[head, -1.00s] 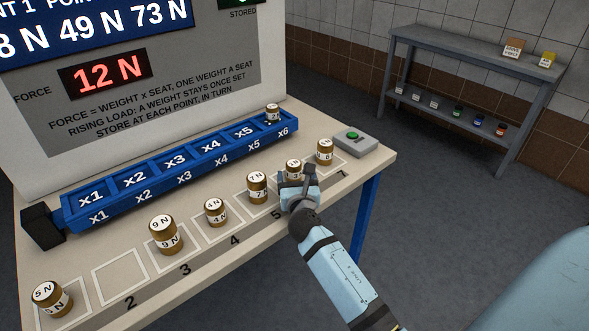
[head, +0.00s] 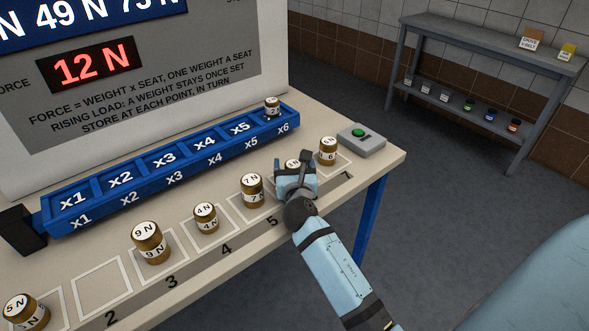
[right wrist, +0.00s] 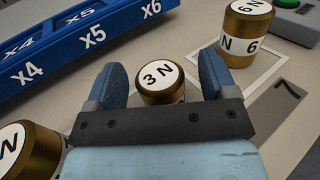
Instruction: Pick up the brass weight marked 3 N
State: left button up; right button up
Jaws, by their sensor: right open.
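The brass weight marked 3 N (right wrist: 161,82) stands upright on the table between the two blue fingers of my open right gripper (right wrist: 160,85) in the right wrist view. The fingers are apart from it on both sides, with small gaps. In the head view the same weight (head: 292,164) shows only its top behind my right gripper (head: 296,172), which hides the rest. My left gripper is not in view.
The 6 N weight (head: 328,151) stands close on the right and the 7 N weight (head: 252,187) on the left. The blue seat rail (head: 170,170) runs behind, with a small weight (head: 272,107) at x6. A green-button box (head: 361,140) stands at the table's right end.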

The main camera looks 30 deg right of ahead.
jog(key=shift+s+a+r, duration=0.1)
jog(key=shift+s+a, duration=0.05)
jog(key=shift+c, duration=0.8)
jog(key=c, duration=1)
